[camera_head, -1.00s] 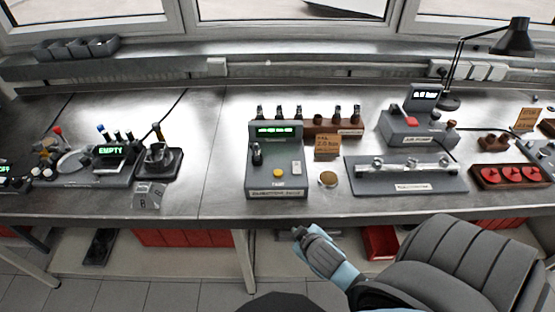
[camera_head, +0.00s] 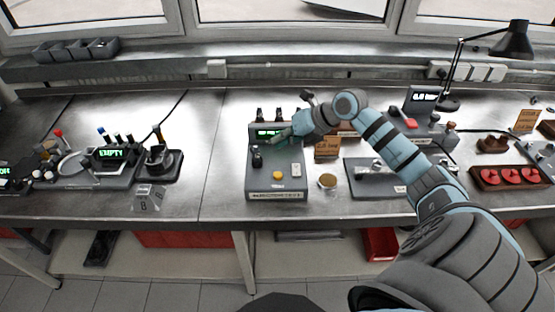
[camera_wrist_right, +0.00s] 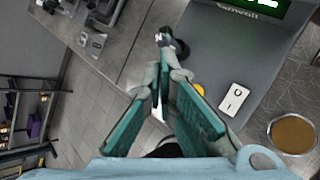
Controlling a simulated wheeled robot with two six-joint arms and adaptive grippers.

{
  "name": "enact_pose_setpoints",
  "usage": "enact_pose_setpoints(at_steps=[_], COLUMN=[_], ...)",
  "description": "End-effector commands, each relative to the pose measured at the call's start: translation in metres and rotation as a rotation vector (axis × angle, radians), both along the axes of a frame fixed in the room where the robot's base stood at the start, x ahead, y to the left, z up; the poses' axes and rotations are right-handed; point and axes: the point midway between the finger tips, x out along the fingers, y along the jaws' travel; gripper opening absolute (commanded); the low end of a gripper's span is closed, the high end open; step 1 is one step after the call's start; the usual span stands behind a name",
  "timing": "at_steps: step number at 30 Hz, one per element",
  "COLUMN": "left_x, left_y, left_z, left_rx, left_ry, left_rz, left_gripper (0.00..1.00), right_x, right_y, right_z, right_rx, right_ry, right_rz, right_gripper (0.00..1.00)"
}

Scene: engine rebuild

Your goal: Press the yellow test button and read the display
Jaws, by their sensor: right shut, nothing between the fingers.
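The tester box (camera_head: 262,186) stands on the bench, with the yellow button (camera_head: 277,176) on its sloped top near the front. The button also shows in the wrist view (camera_wrist_right: 199,89), partly behind a finger. The green-lit display (camera_head: 265,133) is at the back of the box, partly covered by my gripper; its text is too small to read. A dark upright part (camera_head: 257,159) stands on the box's left side. My right gripper (camera_head: 273,142) is shut and empty, above the box and behind the button, apart from it. My left gripper is out of view.
A white switch (camera_head: 296,170) sits right of the button. A small stand (camera_head: 160,165) is to the left, with bare bench between.

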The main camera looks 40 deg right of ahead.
Motion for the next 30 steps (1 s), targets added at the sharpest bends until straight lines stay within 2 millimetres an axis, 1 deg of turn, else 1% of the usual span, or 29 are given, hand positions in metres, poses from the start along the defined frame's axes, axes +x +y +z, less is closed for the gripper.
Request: enact_pose_setpoints(at_steps=[9,14,17,27,30], left_x=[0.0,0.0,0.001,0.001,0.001], left_y=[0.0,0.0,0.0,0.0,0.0], left_z=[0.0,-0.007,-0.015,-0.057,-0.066], left_rx=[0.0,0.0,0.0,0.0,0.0], left_ry=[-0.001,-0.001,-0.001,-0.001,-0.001], left_rz=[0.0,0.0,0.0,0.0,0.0], left_gripper=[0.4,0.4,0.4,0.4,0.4], right_x=[0.0,0.0,0.0,0.0,0.0], right_y=[0.001,0.001,0.001,0.001,0.001], right_z=[-0.001,-0.009,-0.019,-0.071,-0.082], right_rx=[-0.001,0.0,0.0,0.0,0.001], right_ry=[0.003,0.002,0.002,0.001,0.002], right_rz=[0.002,0.002,0.003,0.002,0.002], right_gripper=[0.0,0.0,0.0,0.0,0.0])
